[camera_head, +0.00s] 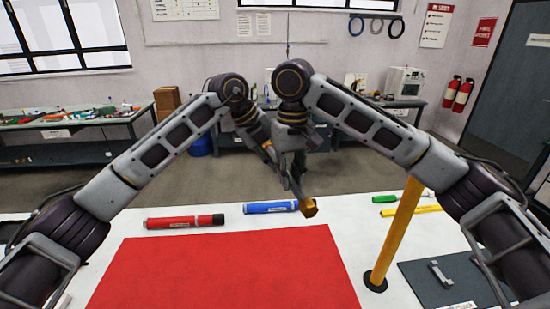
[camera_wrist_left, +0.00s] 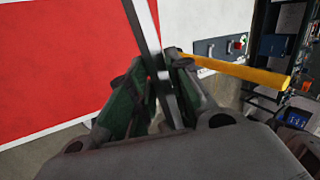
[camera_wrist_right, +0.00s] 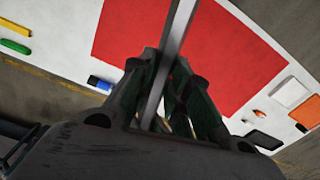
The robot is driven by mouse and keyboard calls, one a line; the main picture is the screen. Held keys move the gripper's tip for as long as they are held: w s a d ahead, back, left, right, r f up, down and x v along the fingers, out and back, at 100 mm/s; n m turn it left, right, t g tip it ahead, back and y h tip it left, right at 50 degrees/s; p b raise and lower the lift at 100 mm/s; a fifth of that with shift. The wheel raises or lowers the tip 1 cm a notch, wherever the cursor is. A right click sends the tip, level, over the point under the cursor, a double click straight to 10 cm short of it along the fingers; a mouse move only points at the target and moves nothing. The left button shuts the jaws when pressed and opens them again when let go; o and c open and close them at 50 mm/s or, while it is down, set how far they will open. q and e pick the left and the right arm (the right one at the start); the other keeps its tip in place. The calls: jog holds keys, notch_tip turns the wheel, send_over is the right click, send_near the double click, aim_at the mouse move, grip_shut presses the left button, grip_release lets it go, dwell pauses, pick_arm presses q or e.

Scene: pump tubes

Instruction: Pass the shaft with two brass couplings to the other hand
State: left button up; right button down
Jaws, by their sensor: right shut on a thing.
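The shaft is a slim grey bar. It runs between the fingers in the left wrist view (camera_wrist_left: 146,30) and in the right wrist view (camera_wrist_right: 179,25). In the head view a brass coupling (camera_head: 309,207) shows at its low end; the other end is mostly hidden by my grippers. My right gripper (camera_head: 294,172) is shut on the shaft, above the table's far side. My left gripper (camera_head: 272,153) is close beside it, with its fingers on both sides of the shaft; whether they press on it I cannot tell.
A red mat (camera_head: 225,275) covers the table's middle. A red tube (camera_head: 180,222) and a blue tube (camera_head: 270,207) lie behind it. A yellow post (camera_head: 398,230) stands to the right, near a dark grey plate (camera_head: 415,280). A green-handled tool (camera_head: 385,199) lies at the back right.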

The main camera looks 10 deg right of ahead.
jog(key=c, duration=1.3)
grip_release()
jog(key=shift+o, duration=0.2)
jog(key=shift+r, duration=0.15)
notch_tip(320, 180, up, 12)
jog(key=shift+f, duration=0.2)
jog(key=shift+w, duration=0.1)
dwell(0.4)
